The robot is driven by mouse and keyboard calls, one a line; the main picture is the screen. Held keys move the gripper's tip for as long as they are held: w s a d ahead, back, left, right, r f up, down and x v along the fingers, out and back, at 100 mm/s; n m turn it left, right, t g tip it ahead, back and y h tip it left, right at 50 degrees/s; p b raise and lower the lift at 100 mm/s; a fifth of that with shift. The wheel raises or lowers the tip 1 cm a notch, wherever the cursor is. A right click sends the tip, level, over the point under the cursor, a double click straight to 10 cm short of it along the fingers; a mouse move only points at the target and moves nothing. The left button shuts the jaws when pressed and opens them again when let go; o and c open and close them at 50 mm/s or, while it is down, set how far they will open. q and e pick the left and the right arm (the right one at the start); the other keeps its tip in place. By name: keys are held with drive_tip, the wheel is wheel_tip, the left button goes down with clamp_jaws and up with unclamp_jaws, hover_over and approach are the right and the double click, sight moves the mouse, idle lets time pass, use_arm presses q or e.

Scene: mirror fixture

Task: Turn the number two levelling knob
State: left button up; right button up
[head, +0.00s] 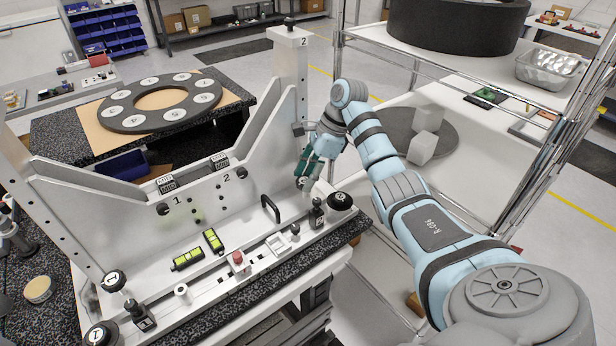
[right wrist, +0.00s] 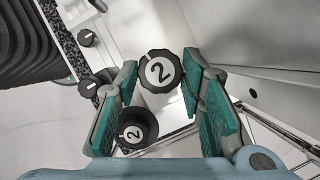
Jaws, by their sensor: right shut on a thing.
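A round black knob with a white face marked 2 (right wrist: 160,70) is between the fingertips of my right gripper (right wrist: 160,65) in the right wrist view. The green-padded fingers are closed on its sides. In the head view the right gripper (head: 308,172) reaches down to this knob at the right end of the white fixture (head: 250,215), and the fingers partly hide it. A second black knob marked 2 (right wrist: 135,130) is close by; it also shows in the head view (head: 340,201), to the right of the gripper.
Two knobs marked 1, one (head: 112,281) above the other (head: 100,335), are at the fixture's left end. A black handle (head: 270,208), green level vials (head: 188,259) and a red button (head: 238,260) are on the fixture. A tall white post (head: 290,80) rises behind the gripper.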

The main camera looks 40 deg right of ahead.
sight(305, 180)
drive_tip(key=shift+n, duration=0.3)
drive_tip(key=o, duration=1.1)
drive_tip(key=shift+o, duration=0.2)
drive_tip(key=v, duration=0.3)
drive_tip(key=shift+w+d, duration=0.15)
drive_tip(key=s+d, duration=0.5)
drive_tip(key=d, duration=0.5)
drive_tip(key=shift+d, duration=0.4)
drive_tip(key=shift+s, duration=0.1)
